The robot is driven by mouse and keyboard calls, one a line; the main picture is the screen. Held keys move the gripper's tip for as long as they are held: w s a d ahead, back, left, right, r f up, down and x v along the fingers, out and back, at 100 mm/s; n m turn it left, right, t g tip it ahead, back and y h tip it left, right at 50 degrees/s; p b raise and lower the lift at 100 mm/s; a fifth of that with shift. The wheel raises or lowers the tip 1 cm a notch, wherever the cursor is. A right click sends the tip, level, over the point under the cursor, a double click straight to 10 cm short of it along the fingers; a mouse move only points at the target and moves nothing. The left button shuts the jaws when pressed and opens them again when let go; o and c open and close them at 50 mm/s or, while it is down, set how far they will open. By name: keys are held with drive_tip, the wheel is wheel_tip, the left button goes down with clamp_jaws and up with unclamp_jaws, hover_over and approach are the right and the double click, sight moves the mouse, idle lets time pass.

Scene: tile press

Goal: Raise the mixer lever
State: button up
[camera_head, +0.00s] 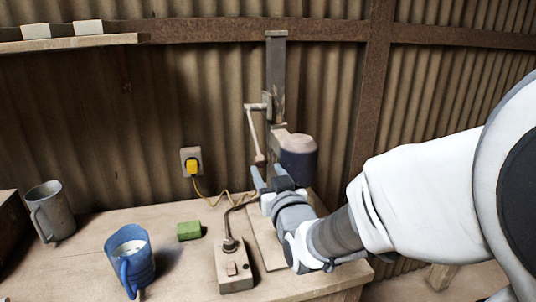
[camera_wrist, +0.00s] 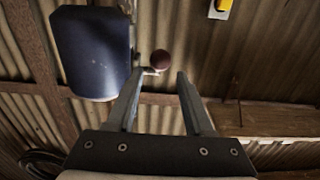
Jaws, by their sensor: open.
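The mixer stands against the back wall, with an upright metal column (camera_head: 276,75) and a dark blue rounded head (camera_head: 298,158). The head also shows at the upper left in the wrist view (camera_wrist: 92,50). The lever (camera_head: 252,130) hangs down on the column's left side, ending in a reddish-brown knob (camera_head: 260,160). In the wrist view the round knob (camera_wrist: 160,60) appears between and just beyond my fingertips. My gripper (camera_head: 269,177) is open and empty, just below the knob; the wrist view shows its fingers apart (camera_wrist: 159,75). I cannot tell whether a finger touches the knob.
A green block (camera_head: 189,230), a blue mug (camera_head: 131,262) and a grey mug (camera_head: 52,212) stand left. A yellow plug (camera_head: 192,167) sits in the wall socket. A shelf (camera_head: 70,42) is upper left.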

sight(263, 163)
drive_tip(key=x, duration=0.6)
drive_tip(key=shift+w+a+f, duration=0.1)
drive_tip(key=shift+w+f, duration=0.05)
drive_tip(key=shift+w, duration=0.15)
drive_tip(key=shift+c, duration=0.3)
clamp_jaws()
idle(0.9)
